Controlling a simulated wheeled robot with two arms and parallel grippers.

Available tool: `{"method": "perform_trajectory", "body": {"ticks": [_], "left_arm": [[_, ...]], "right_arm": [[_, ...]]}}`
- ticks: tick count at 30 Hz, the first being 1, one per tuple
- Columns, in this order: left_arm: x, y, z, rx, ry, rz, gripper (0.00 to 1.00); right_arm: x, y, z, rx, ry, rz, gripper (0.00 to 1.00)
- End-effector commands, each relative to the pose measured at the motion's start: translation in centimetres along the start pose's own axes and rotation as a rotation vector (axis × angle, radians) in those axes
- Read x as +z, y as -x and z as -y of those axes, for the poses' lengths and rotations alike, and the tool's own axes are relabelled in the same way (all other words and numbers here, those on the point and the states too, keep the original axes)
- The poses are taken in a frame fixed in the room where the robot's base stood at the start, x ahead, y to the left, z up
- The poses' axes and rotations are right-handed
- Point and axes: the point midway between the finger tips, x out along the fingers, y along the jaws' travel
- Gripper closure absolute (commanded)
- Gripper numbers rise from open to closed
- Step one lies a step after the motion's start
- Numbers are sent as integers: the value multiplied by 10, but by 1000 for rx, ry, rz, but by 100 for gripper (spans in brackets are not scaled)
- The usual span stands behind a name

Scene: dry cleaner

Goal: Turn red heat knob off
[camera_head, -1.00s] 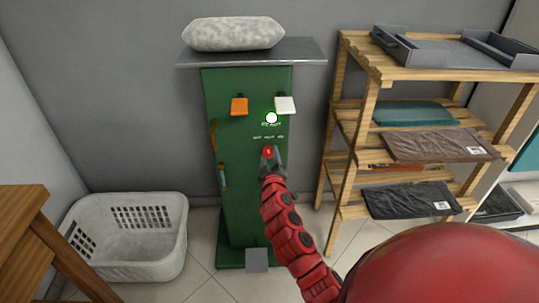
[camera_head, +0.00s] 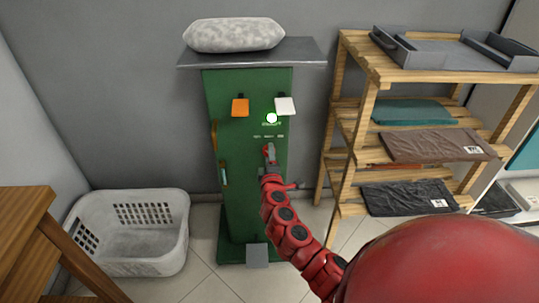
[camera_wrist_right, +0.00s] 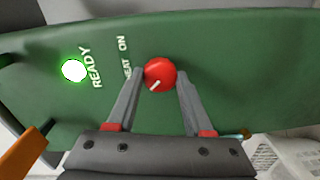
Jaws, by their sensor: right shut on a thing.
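The red heat knob (camera_head: 266,150) is on the front of the green cabinet (camera_head: 247,190), below a round white light. In the right wrist view the knob (camera_wrist_right: 160,74) is round, with a white mark pointing to the lower left. My right gripper (camera_head: 269,151) is at the knob, its fingers on either side of it and shut on it. The wrist view shows the two grey fingers (camera_wrist_right: 160,80) flanking the knob. Lettering reading "READY" and partly covered "EAT ON" stands beside it. My left gripper is not in view.
An orange tab (camera_head: 240,107) and a white tab (camera_head: 285,105) jut out above the knob. A grey pressing board with a pale pad (camera_head: 235,35) tops the cabinet. A white basket (camera_head: 130,235) stands left, a wooden shelf (camera_head: 350,130) right.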

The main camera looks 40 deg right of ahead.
Motion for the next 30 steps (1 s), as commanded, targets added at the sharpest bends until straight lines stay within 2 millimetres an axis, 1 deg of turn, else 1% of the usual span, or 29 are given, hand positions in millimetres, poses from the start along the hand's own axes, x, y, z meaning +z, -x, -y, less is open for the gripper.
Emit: {"method": "perform_trajectory", "body": {"ticks": [16, 17, 18, 21, 30], "left_arm": [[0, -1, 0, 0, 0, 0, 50], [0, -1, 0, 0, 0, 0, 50], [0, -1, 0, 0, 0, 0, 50], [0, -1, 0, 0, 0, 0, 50], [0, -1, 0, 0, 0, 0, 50]], "right_arm": [[0, 0, 0, 0, 23, 0, 100], [0, 0, 0, 0, 23, 0, 43], [0, 0, 0, 0, 23, 0, 36], [0, 0, 0, 0, 23, 0, 19], [0, 1, 0, 0, 22, 1, 19]]}}
